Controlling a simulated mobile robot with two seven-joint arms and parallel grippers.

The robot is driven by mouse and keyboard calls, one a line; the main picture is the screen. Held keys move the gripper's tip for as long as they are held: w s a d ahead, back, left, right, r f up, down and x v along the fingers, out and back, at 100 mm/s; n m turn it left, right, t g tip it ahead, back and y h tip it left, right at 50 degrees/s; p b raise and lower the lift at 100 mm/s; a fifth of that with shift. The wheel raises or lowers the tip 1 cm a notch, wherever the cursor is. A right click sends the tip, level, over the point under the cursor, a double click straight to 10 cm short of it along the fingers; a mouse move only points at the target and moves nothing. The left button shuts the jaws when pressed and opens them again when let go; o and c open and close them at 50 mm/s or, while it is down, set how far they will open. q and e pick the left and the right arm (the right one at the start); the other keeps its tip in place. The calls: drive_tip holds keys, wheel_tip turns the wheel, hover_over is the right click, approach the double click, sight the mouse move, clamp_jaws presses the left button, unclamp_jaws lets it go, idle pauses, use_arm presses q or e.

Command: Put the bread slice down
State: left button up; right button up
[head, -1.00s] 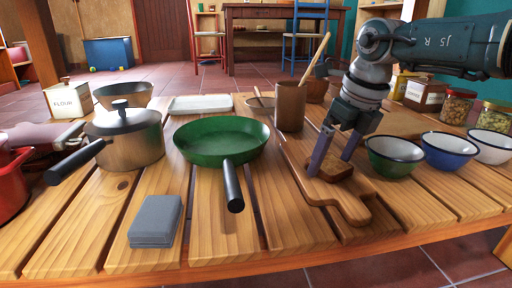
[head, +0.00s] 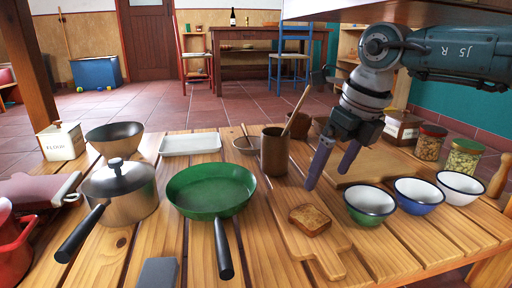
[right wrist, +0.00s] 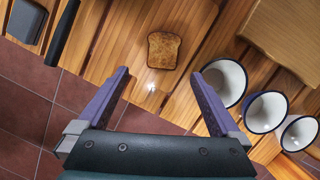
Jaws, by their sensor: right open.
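The bread slice (head: 310,219), brown and toasted, lies flat on the wooden cutting board (head: 329,262) on the slatted table. It also shows whole in the right wrist view (right wrist: 164,50). My right gripper (head: 331,177) is open and empty above the board, higher than the slice and apart from it. In the right wrist view its two purple fingers (right wrist: 160,100) are spread wide, with the slice beyond their tips. My left gripper is not in view.
Right of the board stand a green bowl (head: 369,205), a blue bowl (head: 417,197) and a white bowl (head: 460,188). A brown cup (head: 273,152) with a wooden utensil stands behind. A green pan (head: 211,191) and a lidded pot (head: 120,190) are left.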

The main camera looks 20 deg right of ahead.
drive_tip(key=w+a+r+t+y, duration=0.2)
drive_tip(key=a+y, duration=0.5)
drive_tip(key=a, duration=1.1)
drive_tip(key=s+a+r+m+t+y, duration=0.2)
drive_tip(key=a+r+m+t+y, duration=0.35)
drive_tip(key=a+r, duration=0.35)
drive_tip(key=d+r+m+t+h, duration=0.2)
drive_tip(key=d+m+t+h, duration=0.55)
drive_tip(key=m, duration=0.75)
drive_tip(key=s+d+f+m+g+h, duration=0.5)
drive_tip(key=s+d+f+m+h, duration=0.15)
drive_tip(key=d+f+m, duration=0.35)
drive_tip(key=s+a+f+m+g, duration=0.2)
drive_tip(key=s+f+g, duration=0.2)
drive_tip(key=s, duration=0.6)
drive_tip(key=s+a+f+m+g, duration=0.1)
drive_tip(key=s+f+m+g, duration=0.2)
drive_tip(key=s, duration=0.7)
drive_tip(key=f+g+y, duration=0.1)
drive_tip(key=f+g, duration=0.1)
drive_tip(key=shift+a+g, duration=0.3)
drive_tip(key=shift+a, duration=0.05)
